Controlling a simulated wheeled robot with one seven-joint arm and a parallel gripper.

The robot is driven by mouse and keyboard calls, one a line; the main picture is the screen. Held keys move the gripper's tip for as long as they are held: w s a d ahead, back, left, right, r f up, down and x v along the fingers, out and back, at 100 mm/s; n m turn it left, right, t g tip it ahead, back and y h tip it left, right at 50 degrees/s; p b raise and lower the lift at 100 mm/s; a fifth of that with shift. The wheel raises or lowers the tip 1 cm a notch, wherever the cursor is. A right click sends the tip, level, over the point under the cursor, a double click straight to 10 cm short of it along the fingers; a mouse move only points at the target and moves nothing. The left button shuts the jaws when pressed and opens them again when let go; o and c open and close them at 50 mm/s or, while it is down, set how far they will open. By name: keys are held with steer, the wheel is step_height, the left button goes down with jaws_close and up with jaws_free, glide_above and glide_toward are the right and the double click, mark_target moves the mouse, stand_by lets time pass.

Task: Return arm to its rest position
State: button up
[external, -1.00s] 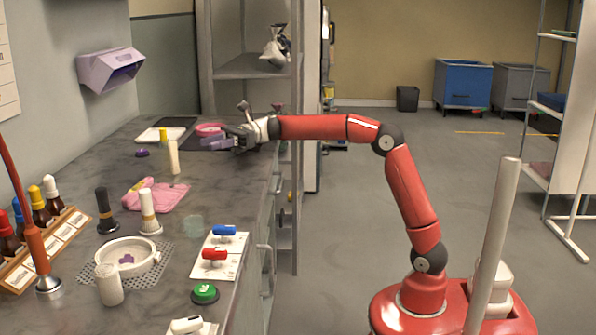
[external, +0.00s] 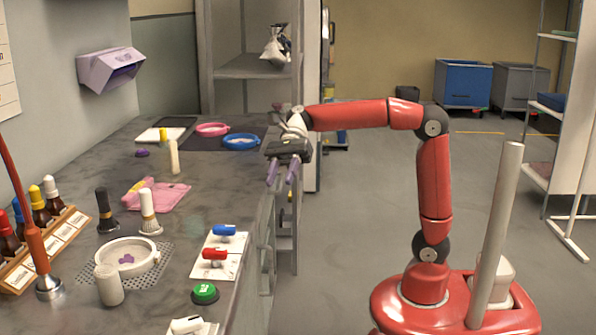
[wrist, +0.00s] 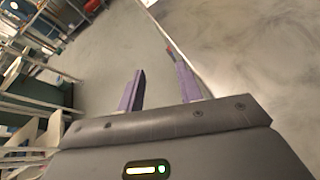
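My arm is red with dark joints and rises from my red base at the lower right of the external view. Its upper link runs left to my gripper (external: 282,174), which is over the right edge of the counter (external: 240,180) and points down. The two purple fingers stand apart with nothing between them. In the wrist view my gripper (wrist: 158,88) also shows spread fingers, with grey floor (wrist: 130,45) behind the gap and the counter edge close to the right finger.
A pink ring (external: 212,129) and a blue ring (external: 241,141) lie on a dark mat at the back of the counter. A shelf unit (external: 250,68) stands just behind my gripper.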

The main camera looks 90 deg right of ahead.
steer(key=s+d+f+n+t+h, duration=0.1)
steer(key=s+d+f+n+h, duration=0.3)
steer(key=s+n, duration=0.3)
steer(key=s+d+f+n+t+h+p, duration=0.1)
steer(key=s+d+f+n+h, duration=0.3)
steer(key=s+d+f+n, duration=0.1)
steer(key=s+d+f+n+h+p, duration=0.1)
steer(key=s+d+f+n+h, duration=0.3)
steer(key=s+n, duration=0.5)
step_height(320, 180, down, 3)
steer(key=shift+s+d+r+n+t+h, duration=0.15)
steer(key=shift+d+n+t+h, duration=0.25)
steer(key=shift+n, duration=0.7)
